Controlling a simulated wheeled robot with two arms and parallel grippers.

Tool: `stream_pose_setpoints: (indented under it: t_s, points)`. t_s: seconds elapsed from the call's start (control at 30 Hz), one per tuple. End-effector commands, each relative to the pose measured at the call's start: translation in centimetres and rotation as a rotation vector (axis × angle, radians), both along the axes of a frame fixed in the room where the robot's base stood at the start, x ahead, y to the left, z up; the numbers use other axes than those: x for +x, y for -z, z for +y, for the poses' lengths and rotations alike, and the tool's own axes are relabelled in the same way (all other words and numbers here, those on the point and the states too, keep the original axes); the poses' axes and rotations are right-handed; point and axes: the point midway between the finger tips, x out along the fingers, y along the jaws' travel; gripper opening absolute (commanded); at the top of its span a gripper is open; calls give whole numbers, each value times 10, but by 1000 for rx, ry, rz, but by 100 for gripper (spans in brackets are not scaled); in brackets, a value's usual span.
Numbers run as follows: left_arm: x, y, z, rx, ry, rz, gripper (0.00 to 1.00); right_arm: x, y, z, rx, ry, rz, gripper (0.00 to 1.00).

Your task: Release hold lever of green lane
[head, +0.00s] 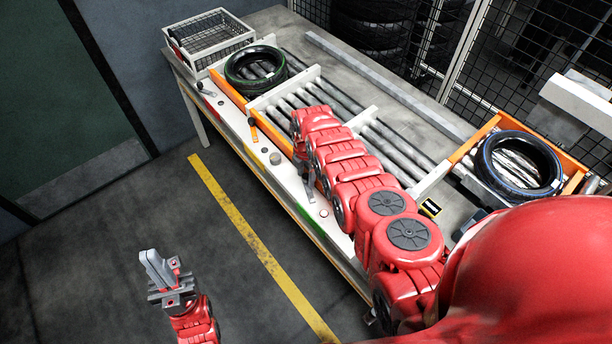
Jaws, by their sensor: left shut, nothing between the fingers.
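A tyre with a green ring (255,66) lies on the rollers at the far left end of the conveyor. A small lever with an orange tip (253,130) stands at the near edge of the conveyor; I cannot tell for sure that it is the green lane's hold lever. My left gripper (160,268) is shut and empty, low over the floor, well apart from the table. My right arm reaches across the conveyor's near side. Its gripper (308,190) points down by the white front ledge, partly hidden by the arm, and its fingers are unclear.
A tyre with a blue ring (484,160) lies in an orange-sided bay at the right. A wire basket (208,38) stands at the table's far left corner. Round buttons line the white ledge (232,118). Open floor with a yellow line (245,230) lies in front.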

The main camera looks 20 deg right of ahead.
Motion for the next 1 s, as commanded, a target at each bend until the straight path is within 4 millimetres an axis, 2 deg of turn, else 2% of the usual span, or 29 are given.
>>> stream_pose_setpoints:
  t_s: [0.03,0.3,1.0]
  points:
    - [0,0,0,0,0,0,0,0,0,0,0,0,0,48]
    - [0,0,0,0,0,0,0,0,0,0,0,0,0,0]
    - [0,0,0,0,0,0,0,0,0,0,0,0,0,0]
